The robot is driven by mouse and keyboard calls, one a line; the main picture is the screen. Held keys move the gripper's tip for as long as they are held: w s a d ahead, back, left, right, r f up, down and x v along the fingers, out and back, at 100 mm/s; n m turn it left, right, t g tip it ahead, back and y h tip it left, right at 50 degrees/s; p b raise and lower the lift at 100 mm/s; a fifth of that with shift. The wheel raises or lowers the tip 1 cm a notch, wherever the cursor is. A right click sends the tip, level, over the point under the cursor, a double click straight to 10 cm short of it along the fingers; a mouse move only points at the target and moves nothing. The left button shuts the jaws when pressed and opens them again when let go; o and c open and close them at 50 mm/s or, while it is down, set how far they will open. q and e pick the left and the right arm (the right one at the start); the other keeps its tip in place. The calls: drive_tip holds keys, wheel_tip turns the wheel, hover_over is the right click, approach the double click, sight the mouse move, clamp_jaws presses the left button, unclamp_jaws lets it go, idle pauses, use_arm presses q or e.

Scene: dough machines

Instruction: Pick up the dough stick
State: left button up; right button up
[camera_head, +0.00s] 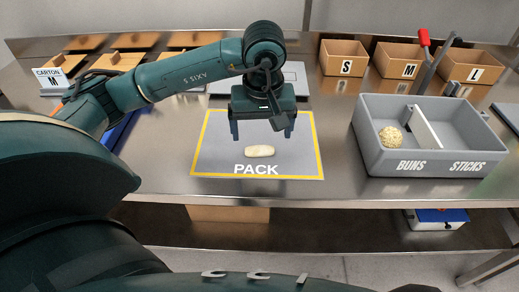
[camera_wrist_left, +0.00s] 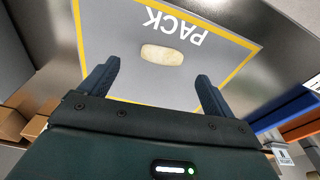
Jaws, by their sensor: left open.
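The dough stick (camera_head: 260,151) is a short pale roll lying on the grey, yellow-edged PACK mat (camera_head: 215,150), just above the word PACK. It also shows in the left wrist view (camera_wrist_left: 162,54), beyond the fingertips. My left gripper (camera_head: 262,133) is open and empty above the mat, pointing down, apart from the dough stick. In the left wrist view its two fingers (camera_wrist_left: 152,82) are spread wide with nothing between them. My right gripper is not in view.
A grey bin (camera_head: 375,165) with BUNS and STICKS compartments stands at right; a round bun (camera_head: 391,136) sits in the BUNS side. Cartons marked S (camera_head: 345,66), M (camera_head: 409,70) and L (camera_head: 475,73) stand at the back right.

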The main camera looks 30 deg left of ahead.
sight(260, 147)
use_arm(q)
drive_tip(key=shift+w+a+f+p, duration=0.1)
drive_tip(key=shift+a+f, duration=0.05)
drive_tip(key=shift+f, duration=0.85)
drive_tip(key=shift+w+a+f+p, duration=0.1)
drive_tip(key=shift+a+f, duration=0.1)
drive_tip(key=shift+f, duration=0.75)
drive_tip(key=shift+w+a+f+p, duration=0.1)
drive_tip(key=shift+a+f, duration=0.05)
drive_tip(key=shift+f, duration=0.85)
drive_tip(key=shift+c, duration=0.4)
drive_tip(key=c, duration=1)
